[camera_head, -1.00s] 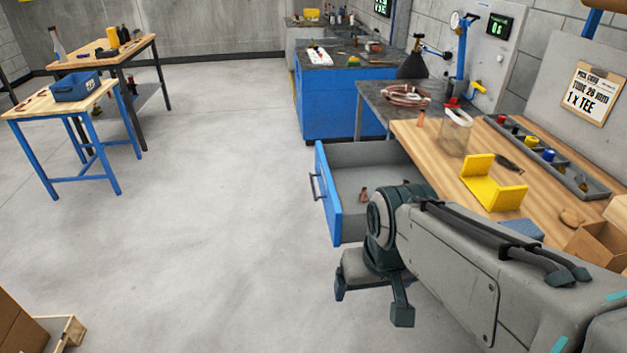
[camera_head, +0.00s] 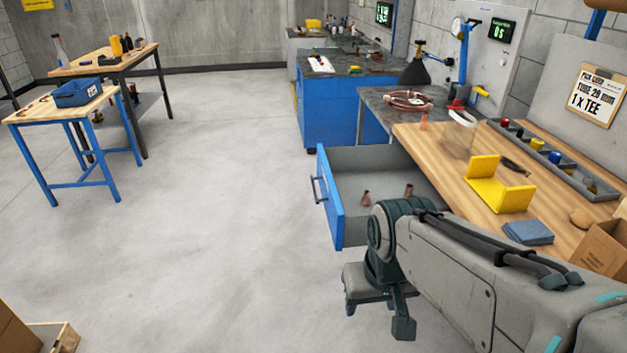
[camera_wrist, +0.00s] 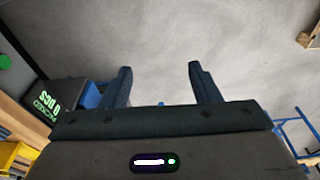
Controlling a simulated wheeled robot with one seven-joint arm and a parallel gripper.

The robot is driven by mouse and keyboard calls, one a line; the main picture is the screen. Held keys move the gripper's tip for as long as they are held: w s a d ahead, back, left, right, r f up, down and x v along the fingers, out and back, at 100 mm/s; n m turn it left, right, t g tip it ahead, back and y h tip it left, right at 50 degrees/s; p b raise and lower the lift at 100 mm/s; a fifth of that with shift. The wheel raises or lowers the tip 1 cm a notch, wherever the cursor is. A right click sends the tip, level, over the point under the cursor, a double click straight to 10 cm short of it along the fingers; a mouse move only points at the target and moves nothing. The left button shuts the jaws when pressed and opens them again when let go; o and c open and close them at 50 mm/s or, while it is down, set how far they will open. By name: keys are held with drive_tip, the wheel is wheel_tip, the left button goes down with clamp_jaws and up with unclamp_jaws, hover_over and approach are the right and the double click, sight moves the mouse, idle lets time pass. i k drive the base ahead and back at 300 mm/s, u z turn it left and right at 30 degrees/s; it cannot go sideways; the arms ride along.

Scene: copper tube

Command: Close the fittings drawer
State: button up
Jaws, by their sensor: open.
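The fittings drawer (camera_head: 333,205) has a blue front with a dark bar handle (camera_head: 316,188). It stands pulled out from under the wooden workbench (camera_head: 432,150). Two small copper fittings (camera_head: 366,198) show on its grey floor; my arm hides part of its right side. My gripper (camera_head: 377,316) is in front of the drawer, toward the camera, pointing down. In the wrist view my gripper (camera_wrist: 163,82) has its two fingers wide apart, with only floor between them. A blue strip shows behind the left finger there; I cannot tell whether it is the drawer.
A yellow bracket (camera_head: 498,184), a clear jar (camera_head: 459,134) and a blue pad (camera_head: 528,232) lie on the bench. A blue cabinet (camera_head: 345,105) stands behind. A light table (camera_head: 60,109) stands at the left. The floor left of the drawer is clear.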

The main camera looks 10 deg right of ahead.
sight(344, 174)
drive_tip(key=k, duration=0.6)
drive_tip(key=u, duration=0.65)
drive_tip(key=i, duration=1.7)
drive_tip(key=z, duration=0.7)
